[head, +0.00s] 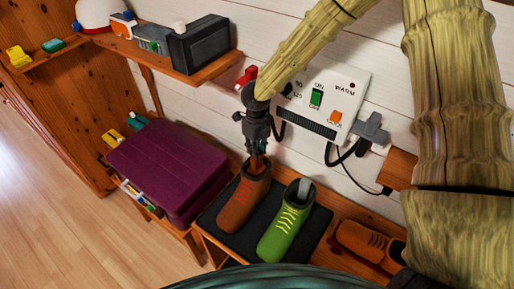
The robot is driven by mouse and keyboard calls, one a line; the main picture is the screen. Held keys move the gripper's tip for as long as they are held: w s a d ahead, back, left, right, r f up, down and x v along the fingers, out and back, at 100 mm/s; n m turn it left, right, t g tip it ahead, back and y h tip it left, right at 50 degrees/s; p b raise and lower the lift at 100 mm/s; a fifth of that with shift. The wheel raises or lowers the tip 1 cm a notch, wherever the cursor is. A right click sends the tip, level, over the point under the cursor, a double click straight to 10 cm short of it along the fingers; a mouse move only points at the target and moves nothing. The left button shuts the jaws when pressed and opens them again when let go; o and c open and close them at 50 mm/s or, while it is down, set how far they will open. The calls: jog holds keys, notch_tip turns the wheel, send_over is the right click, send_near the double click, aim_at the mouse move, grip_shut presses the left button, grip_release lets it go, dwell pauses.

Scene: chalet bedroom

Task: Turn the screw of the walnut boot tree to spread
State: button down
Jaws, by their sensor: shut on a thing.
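A brown boot (244,199) with red laces stands on a dark mat (234,242) on the low wooden bench. My gripper (257,158) points down over this boot's opening, shut on the top of a brownish piece (257,163) that rises from it. This looks like the walnut boot tree or its screw; most of it is hidden inside the boot and by the fingers. A green boot (284,226) with yellow laces stands just right of it, apart from my gripper, with a grey piece (305,189) in its opening.
A white wall panel (325,95) with switches and cables is close behind my arm. A purple case (167,172) sits on the left. Another brown shoe (368,241) lies at the right. A shelf with a dark box (200,43) is at upper left. Floor at lower left is clear.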

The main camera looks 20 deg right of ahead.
jog(key=c, duration=1.3)
grip_release()
notch_tip(320, 180, up, 12)
jog(key=shift+r, duration=0.1)
